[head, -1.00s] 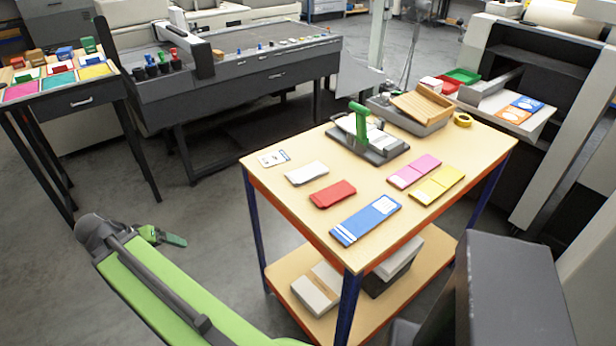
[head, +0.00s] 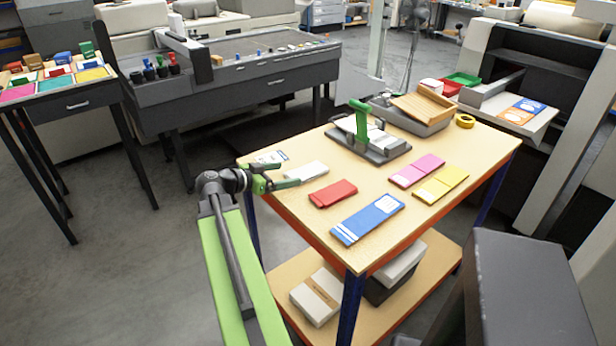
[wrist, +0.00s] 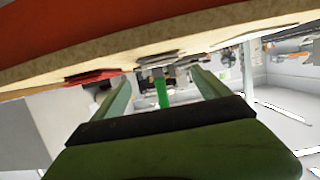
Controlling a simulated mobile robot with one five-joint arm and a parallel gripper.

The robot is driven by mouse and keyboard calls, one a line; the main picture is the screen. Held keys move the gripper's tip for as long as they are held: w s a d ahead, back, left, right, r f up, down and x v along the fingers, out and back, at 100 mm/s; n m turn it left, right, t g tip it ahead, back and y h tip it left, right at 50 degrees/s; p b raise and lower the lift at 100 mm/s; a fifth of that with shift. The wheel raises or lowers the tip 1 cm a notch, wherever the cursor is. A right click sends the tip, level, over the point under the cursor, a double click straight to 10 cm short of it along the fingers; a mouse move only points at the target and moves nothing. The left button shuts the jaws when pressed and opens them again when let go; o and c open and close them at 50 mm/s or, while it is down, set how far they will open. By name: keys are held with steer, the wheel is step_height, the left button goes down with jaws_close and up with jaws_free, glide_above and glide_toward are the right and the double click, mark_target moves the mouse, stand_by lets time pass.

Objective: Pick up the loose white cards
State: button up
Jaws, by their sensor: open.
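The loose white cards (head: 307,170) lie in a small stack near the left edge of the wooden table top (head: 318,232). My gripper (head: 281,176) is at that edge, just left of the stack, with its fingers pointing at the cards. In the wrist view the scene is upside down. The two green fingers (wrist: 160,95) are spread there, with nothing visible held between them.
A red stack (head: 333,193) lies close by. Blue (head: 367,220), pink (head: 417,170) and yellow (head: 441,183) stacks lie further right. A printed card (head: 270,157) lies behind my gripper. A green-handled device (head: 368,142) and a wooden-topped tray (head: 424,103) stand at the back.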

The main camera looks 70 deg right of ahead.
mark_target(301, 173)
steer(key=b+x, duration=0.1)
steer(key=x, duration=0.6)
steer(key=shift+s+d+b, duration=0.1)
steer(key=shift+d+b, duration=0.05)
steer(key=shift+b, duration=0.2)
steer(key=c, duration=1.6)
steer(key=shift+r+p, duration=0.6)
steer(key=shift+p, duration=0.05)
step_height(301, 173, up, 4)
steer(key=p, duration=0.4)
steer(key=s+d+r+p, duration=0.1)
steer(key=s+r+p, duration=0.4)
steer(key=s, duration=0.6)
steer(key=shift+s+d+r+p, duration=0.25)
steer(key=shift+d+r+p, duration=0.05)
steer(key=shift+r+p, duration=0.1)
